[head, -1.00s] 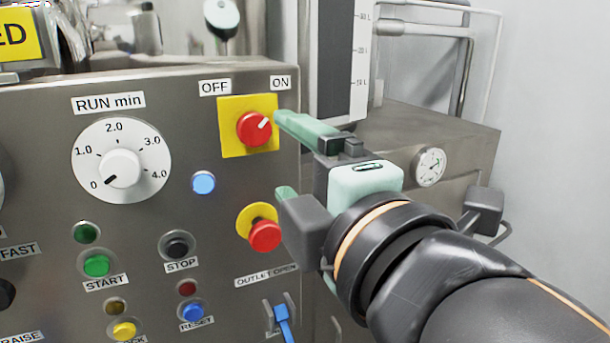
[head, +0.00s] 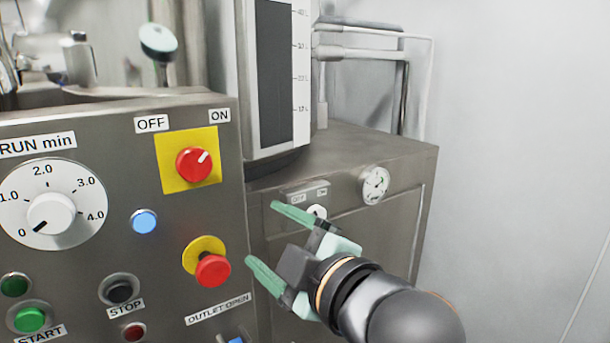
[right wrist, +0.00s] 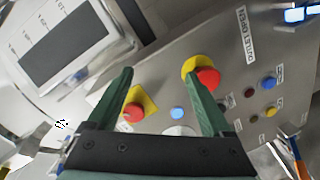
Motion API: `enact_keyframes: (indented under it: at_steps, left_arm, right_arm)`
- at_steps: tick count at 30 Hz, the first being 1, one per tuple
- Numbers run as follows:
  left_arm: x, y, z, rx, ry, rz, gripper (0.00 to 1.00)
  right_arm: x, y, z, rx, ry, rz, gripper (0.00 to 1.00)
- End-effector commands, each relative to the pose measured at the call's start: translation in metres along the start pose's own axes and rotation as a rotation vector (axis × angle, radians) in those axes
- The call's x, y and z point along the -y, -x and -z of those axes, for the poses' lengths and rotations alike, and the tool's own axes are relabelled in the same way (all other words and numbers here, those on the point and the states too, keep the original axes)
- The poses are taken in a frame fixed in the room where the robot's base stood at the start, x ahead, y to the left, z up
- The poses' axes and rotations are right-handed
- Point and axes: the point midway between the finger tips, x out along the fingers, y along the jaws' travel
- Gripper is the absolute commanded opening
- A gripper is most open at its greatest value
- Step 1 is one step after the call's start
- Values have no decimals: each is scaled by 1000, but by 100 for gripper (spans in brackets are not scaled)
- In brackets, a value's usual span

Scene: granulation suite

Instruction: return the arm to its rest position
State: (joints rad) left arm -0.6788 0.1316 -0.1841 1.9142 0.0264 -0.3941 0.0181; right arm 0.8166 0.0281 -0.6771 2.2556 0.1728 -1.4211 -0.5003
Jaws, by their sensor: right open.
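My right gripper (head: 262,232) is open and empty, its two green fingers apart. In the head view it is in front of the lower cabinet at the right end of the control panel (head: 110,185), right of the red mushroom button (head: 212,271). The red rotary switch (head: 194,164) on its yellow plate is up and left of the fingers, its white mark pointing toward ON. In the right wrist view the fingers (right wrist: 163,92) spread in front of the panel, with the rotary switch (right wrist: 134,112) and mushroom button (right wrist: 207,79) visible. My left gripper is not in view.
The run-time dial (head: 50,212) and several coloured buttons cover the panel. A lower steel cabinet (head: 395,205) with a gauge (head: 375,185) stands behind my right gripper. A column with a level scale (head: 275,75) rises above it. Free room lies at the right, before the pale wall (head: 520,150).

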Motion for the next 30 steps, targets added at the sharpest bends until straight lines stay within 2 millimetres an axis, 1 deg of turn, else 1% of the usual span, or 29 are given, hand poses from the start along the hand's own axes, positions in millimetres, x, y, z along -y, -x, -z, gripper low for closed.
enact_keyframes:
  at_steps: [1, 5, 7, 8, 9, 11, 12, 14, 15, 17, 18, 20, 21, 23, 24, 27, 30]
  left_arm:
    - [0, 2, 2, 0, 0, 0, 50]
    - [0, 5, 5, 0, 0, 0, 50]
    - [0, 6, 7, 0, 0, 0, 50]
    - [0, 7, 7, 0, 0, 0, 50]
    - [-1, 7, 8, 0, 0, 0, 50]
    - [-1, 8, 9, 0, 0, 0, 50]
    - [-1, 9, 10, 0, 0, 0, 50]
    - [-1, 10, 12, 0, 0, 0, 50]
    - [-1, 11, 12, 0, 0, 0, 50]
    - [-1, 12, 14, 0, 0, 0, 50]
    - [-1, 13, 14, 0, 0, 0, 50]
    - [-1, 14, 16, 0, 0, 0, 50]
    - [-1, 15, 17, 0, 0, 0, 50]
    - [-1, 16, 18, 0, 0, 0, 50]
    - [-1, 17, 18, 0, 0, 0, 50]
    - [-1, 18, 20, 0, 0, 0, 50]
    - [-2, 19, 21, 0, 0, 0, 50]
  right_arm:
    - [12, -9, -24, 27, -92, 20, 84]
    - [42, -25, -79, 85, -300, 37, 84]
    - [62, -28, -110, 123, -405, 41, 84]
    - [72, -29, -124, 141, -448, 41, 84]
    - [86, -28, -142, 167, -504, 41, 84]
    - [108, -25, -169, 208, -585, 40, 84]
    - [124, -22, -187, 237, -636, 38, 84]
    - [149, -13, -213, 283, -709, 33, 84]
    - [166, -6, -230, 314, -756, 29, 84]
    - [194, 8, -254, 364, -821, 22, 84]
    - [212, 20, -270, 399, -862, 17, 84]
    - [241, 40, -291, 451, -919, 8, 84]
    - [260, 55, -304, 488, -953, 3, 84]
    - [288, 80, -322, 540, -1000, -7, 84]
    - [305, 97, -332, 574, -1028, -13, 84]
    - [340, 138, -349, 645, -1080, -26, 84]
    - [364, 169, -359, 695, -1112, -37, 84]
